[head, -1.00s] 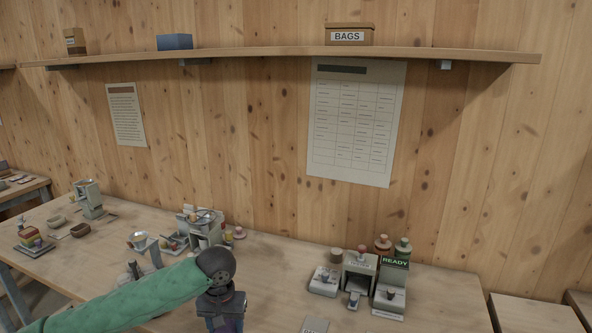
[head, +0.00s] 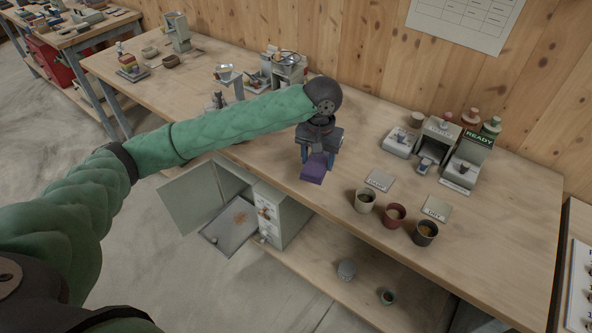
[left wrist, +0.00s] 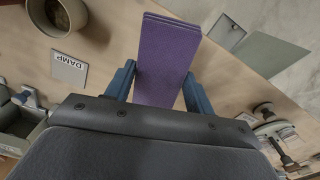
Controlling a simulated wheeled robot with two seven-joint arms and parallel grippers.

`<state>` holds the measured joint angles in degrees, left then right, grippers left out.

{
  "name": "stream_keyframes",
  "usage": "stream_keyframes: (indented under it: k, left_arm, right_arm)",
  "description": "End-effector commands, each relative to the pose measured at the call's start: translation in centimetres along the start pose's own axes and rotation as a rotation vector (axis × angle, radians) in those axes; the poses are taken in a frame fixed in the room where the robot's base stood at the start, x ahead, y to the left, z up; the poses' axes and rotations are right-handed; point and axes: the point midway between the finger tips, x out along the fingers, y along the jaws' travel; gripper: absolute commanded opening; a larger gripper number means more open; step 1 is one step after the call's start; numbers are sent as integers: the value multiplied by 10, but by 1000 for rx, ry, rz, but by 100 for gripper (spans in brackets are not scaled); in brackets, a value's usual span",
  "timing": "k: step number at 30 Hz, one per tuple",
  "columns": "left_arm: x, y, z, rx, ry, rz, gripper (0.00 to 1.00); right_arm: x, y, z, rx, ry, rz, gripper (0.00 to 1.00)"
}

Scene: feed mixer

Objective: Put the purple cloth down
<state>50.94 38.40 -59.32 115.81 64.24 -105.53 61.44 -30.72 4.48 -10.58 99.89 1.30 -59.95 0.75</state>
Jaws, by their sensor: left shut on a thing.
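The purple cloth (head: 315,168) is a folded, flat piece. It also shows in the left wrist view (left wrist: 165,60), lying between the two blue fingers. My left gripper (head: 318,154) is shut on it and points down over the front part of the wooden table (head: 350,133). I cannot tell whether the cloth touches the tabletop. My right gripper is not in view.
A cream cup (head: 364,201), a red cup (head: 394,215) and a dark cup (head: 425,233) stand right of the cloth near the front edge. Cards, one reading DAMP (left wrist: 68,68), lie behind them. Below is a shelf (head: 330,262) and an open cabinet (head: 283,215).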

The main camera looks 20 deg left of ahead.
Motion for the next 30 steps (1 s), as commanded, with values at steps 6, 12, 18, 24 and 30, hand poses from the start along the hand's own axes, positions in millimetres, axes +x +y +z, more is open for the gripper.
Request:
stream_keyframes:
  k: [6,12,18,24,30]
  left_arm:
    - [-25,40,-14,80,2,1,28]
    - [-41,62,-18,255,0,0,28]
    - [-40,53,-14,422,-1,-1,28]
    - [-40,44,-10,582,0,0,28]
    - [-38,39,-9,662,-1,-1,28]
  right_arm:
    - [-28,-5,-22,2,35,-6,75]
    - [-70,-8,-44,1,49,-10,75]
    - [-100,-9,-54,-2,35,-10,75]
    - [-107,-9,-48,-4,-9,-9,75]
    - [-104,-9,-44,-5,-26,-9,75]
